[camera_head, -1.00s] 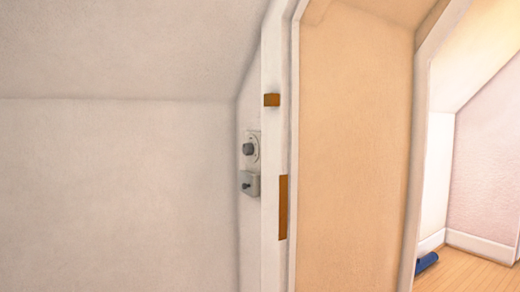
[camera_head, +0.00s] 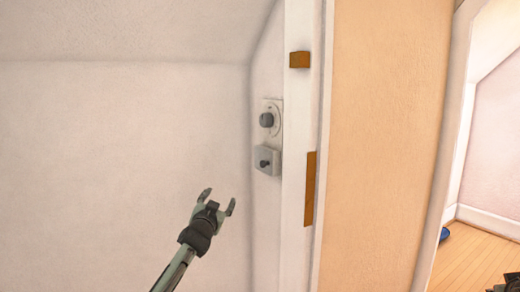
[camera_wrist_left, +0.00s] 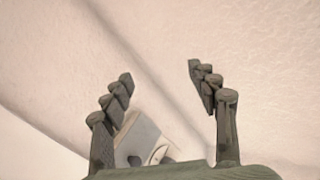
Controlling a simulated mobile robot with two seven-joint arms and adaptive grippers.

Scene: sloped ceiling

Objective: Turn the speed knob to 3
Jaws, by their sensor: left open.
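A dark grey round knob (camera_head: 266,120) sits on a pale dial plate (camera_head: 275,112) on the narrow wall strip left of the white door frame. Below it is a grey box (camera_head: 268,160) with a small dark knob or toggle (camera_head: 263,163). No dial numbers are readable. My left gripper (camera_head: 220,196) is open and empty, below and left of the box and apart from it. In the left wrist view, the box (camera_wrist_left: 143,134) and part of the dial plate (camera_wrist_left: 164,153) show low behind the open fingers (camera_wrist_left: 160,76), partly hidden by the gripper.
The white door frame (camera_head: 298,130) carries a brown plate (camera_head: 300,60) and a long brown strip (camera_head: 309,188). A tan door panel (camera_head: 385,130) stands to its right. A small blue thing (camera_head: 445,234) lies on the wooden floor beyond. The pale wall at left is bare.

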